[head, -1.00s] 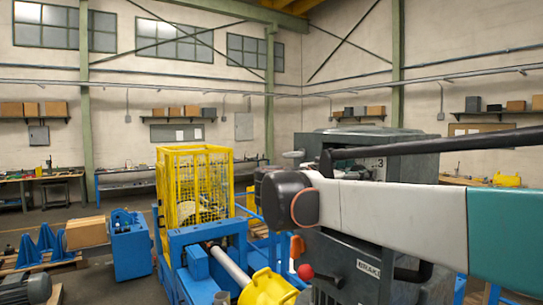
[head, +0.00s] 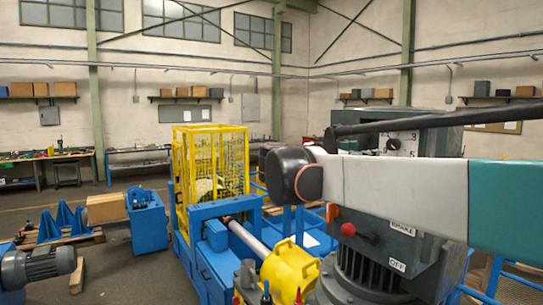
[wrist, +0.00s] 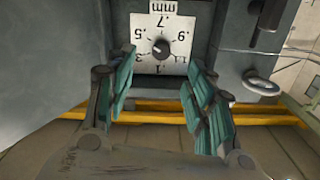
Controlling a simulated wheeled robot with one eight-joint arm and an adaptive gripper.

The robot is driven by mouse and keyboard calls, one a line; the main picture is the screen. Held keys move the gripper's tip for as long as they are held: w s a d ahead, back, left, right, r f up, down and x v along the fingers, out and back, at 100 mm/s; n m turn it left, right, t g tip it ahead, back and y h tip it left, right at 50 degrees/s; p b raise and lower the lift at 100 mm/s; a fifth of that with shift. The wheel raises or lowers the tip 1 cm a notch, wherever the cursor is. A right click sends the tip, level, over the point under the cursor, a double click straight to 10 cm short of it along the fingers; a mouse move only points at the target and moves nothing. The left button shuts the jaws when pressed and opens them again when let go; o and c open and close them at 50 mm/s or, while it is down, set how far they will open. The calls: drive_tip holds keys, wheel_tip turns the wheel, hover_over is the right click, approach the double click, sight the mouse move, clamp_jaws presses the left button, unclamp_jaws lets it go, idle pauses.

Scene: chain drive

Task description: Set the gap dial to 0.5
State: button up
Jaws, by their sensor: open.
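The gap dial (wrist: 161,47) is a small dark round knob on a white plate (wrist: 163,22), mounted on a grey housing. The plate appears upside down in the wrist view, with .7 and mm at the top, .5 at left and .9 at right. A pale mark shows on the knob, but I cannot tell exactly which number it points to. My gripper (wrist: 161,62) is open, its teal-padded fingers on either side of the knob's lower area. I see no contact with the knob. My gripper is not visible in the head view.
A metal ring-like handle (wrist: 261,86) is right of the dial. Yellow bars (wrist: 150,116) run below it. A yellow mesh cage (head: 212,160) stands left.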

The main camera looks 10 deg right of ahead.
drive_tip(key=s+f+n+y+b, duration=0.3)
drive_tip(key=s+f+b, duration=0.2)
drive_tip(key=f, duration=0.8)
drive_tip(key=s+f+n+y+b, duration=0.3)
drive_tip(key=s+f+b, duration=0.3)
drive_tip(key=f, duration=0.7)
drive_tip(key=shift+d+f+g, duration=0.15)
drive_tip(key=shift+d+g, duration=0.1)
drive_tip(key=shift+g, duration=0.05)
